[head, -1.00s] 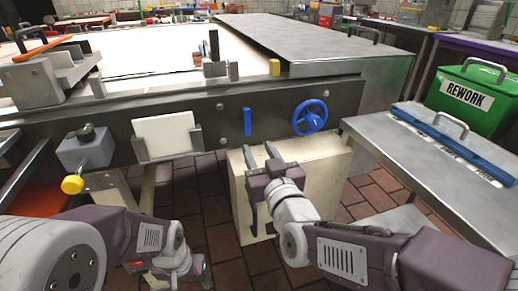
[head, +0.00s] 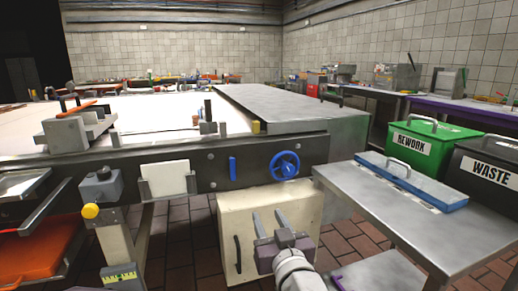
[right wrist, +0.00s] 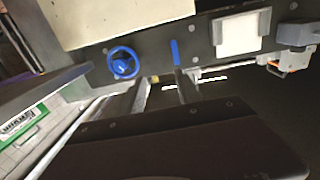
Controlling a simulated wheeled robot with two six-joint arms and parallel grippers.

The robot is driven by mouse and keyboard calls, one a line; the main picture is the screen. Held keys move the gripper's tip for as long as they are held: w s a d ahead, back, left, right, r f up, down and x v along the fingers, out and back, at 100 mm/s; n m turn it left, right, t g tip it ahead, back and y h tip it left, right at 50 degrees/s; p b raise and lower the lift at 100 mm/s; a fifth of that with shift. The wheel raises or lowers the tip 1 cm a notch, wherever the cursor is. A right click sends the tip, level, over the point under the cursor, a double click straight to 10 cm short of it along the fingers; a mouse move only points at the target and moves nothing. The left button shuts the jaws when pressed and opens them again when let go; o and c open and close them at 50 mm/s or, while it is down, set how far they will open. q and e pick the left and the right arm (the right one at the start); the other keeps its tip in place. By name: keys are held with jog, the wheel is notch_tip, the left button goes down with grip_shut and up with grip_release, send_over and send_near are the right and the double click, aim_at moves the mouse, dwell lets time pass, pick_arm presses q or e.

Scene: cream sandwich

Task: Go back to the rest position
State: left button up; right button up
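My right gripper (head: 270,224) is in the lower middle of the head view, in front of the cream cabinet (head: 228,254) under the machine. Its two fingers stand apart with nothing between them. The fingers also show, apart, in the right wrist view (right wrist: 160,94), where the blue handwheel (right wrist: 123,63) appears beyond them. My left gripper is out of both views.
The machine front carries a blue handwheel (head: 285,165), a blue handle (head: 232,168) and a white plate (head: 164,179). A steel side table (head: 410,214) with a blue bar (head: 411,181) stands at right, near green REWORK (head: 436,146) and dark WASTE (head: 484,168) bins.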

jog(key=w+d+f+m+g+h+p, duration=0.1)
jog(key=w+d+f+g+h+p, duration=0.2)
jog(key=d, duration=0.6)
jog(key=s+d+f+m+g+h, duration=0.1)
jog(key=s+d+f+g, duration=0.1)
jog(key=f, duration=0.4)
jog(key=s+d+f+g, duration=0.1)
jog(key=d+f+g, duration=0.15)
jog(key=f, duration=0.35)
jog(key=s+d+f+g, duration=0.2)
jog(key=s+f+g, duration=0.65)
jog(key=s, duration=0.65)
notch_tip(320, 180, up, 36)
jog(key=s+p, duration=0.2)
jog(key=p, duration=3.7)
jog(key=shift+s+a+r+m, duration=0.15)
jog(key=shift+s+m, duration=0.2)
jog(key=shift+m, duration=0.05)
